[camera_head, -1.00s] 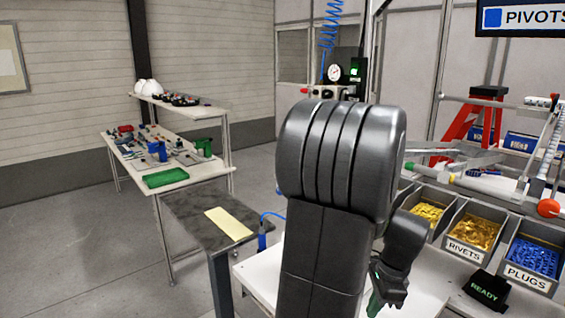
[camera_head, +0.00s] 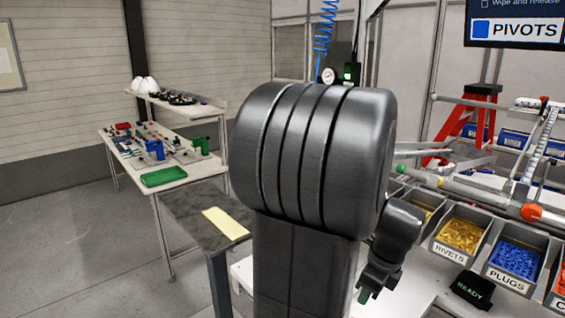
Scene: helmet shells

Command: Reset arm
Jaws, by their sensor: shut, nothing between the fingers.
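My arm stands in the middle of the head view, its large dark grey ribbed link filling much of the picture. My gripper (camera_head: 367,294) shows small at the lower right of that link, pointing down over the white worktop (camera_head: 410,289). A small green part shows at its tip. The gripper is shut and holds nothing. Much of the forearm is hidden behind the big link.
At the right, grey bins hold gold rivets (camera_head: 461,235) and blue plugs (camera_head: 516,258). A black box marked READY (camera_head: 472,289) sits before them. A grey table with a yellow sheet (camera_head: 225,223) stands left of my arm. Open floor lies farther left.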

